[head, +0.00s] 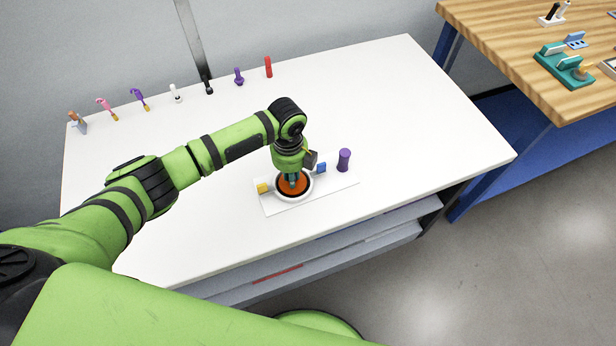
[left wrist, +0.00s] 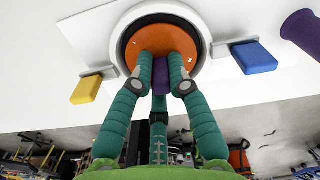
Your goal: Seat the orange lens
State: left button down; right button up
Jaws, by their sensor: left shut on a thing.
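The orange lens (head: 291,186) is a flat round disc, and it also fills most of the left wrist view's top middle (left wrist: 158,36). A white ring (left wrist: 206,40) with a dark inner edge surrounds it; a dark band shows between the two. I cannot tell whether the lens rests in the ring or is slightly above it. My left gripper (head: 291,180) points down at the lens. Its teal fingers (left wrist: 160,75) are shut on the lens by a purple stub at its middle. My right gripper is not in view.
The ring stands on a white plate (head: 283,205) between a yellow block (head: 262,188) and a blue block (head: 321,168). A purple cylinder (head: 344,160) stands upright to the right. Several small tools line the white table's back edge. The table's right part is clear.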

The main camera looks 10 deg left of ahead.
pick_arm(q)
jog(key=shift+f, duration=0.35)
jog(key=shift+s+f, duration=0.15)
dwell(1.7)
jog(key=c, duration=1.1)
grip_release()
jog(key=shift+r, duration=0.2)
notch_tip(320, 180, up, 12)
jog(key=shift+f, duration=0.1)
jog(key=shift+f, duration=0.1)
